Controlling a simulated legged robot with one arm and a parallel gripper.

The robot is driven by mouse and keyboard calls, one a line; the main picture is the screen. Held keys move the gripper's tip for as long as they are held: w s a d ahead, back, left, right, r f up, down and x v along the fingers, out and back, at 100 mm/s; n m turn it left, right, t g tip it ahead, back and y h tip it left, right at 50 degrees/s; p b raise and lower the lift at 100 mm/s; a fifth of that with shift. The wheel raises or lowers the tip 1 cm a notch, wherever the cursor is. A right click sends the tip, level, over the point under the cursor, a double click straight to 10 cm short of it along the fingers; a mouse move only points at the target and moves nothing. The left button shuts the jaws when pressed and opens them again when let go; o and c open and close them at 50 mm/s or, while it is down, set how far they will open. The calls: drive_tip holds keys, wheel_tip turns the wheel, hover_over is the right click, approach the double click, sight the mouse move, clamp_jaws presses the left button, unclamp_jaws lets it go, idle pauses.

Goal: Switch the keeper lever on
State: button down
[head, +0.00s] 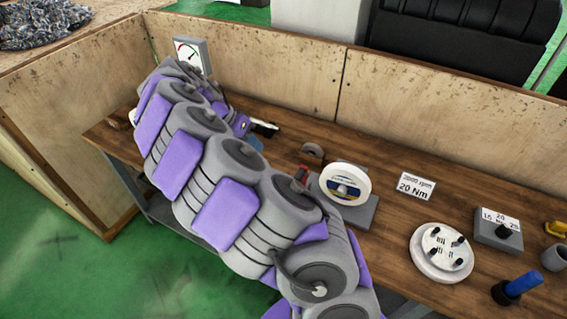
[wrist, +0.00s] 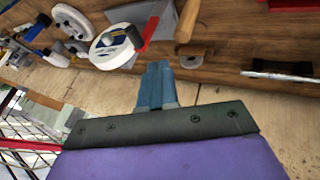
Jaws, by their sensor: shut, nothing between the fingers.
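A small red lever (head: 302,173) shows beside the white wheel (head: 345,184) with a blue and yellow label, on a grey base (head: 362,212). In the wrist view the red lever (wrist: 151,33) stands at the edge of the white wheel (wrist: 112,46). I take this red part to be the keeper lever; its exact position is hard to read. My gripper (wrist: 159,66) has its blue fingers together and empty, pointing toward the bench near the wheel and lever. They look apart from the lever. In the head view my arm largely hides the gripper.
A small grey arched piece (head: 312,151) sits behind the lever. A round white plate with black pegs (head: 441,252), a grey block with a knob (head: 499,233) and a blue-handled part (head: 522,284) stand at right. A wooden panel (head: 290,75) backs the bench.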

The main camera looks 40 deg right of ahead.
drive_tip(key=shift+a, duration=0.1)
drive_tip(key=s+d+f+b, duration=0.2)
drive_tip(key=s+d+f, duration=0.4)
drive_tip(key=f, duration=0.3)
drive_tip(key=shift+s+d, duration=0.15)
drive_tip(key=shift+d, duration=0.3)
drive_tip(key=shift+s, duration=0.15)
idle(0.3)
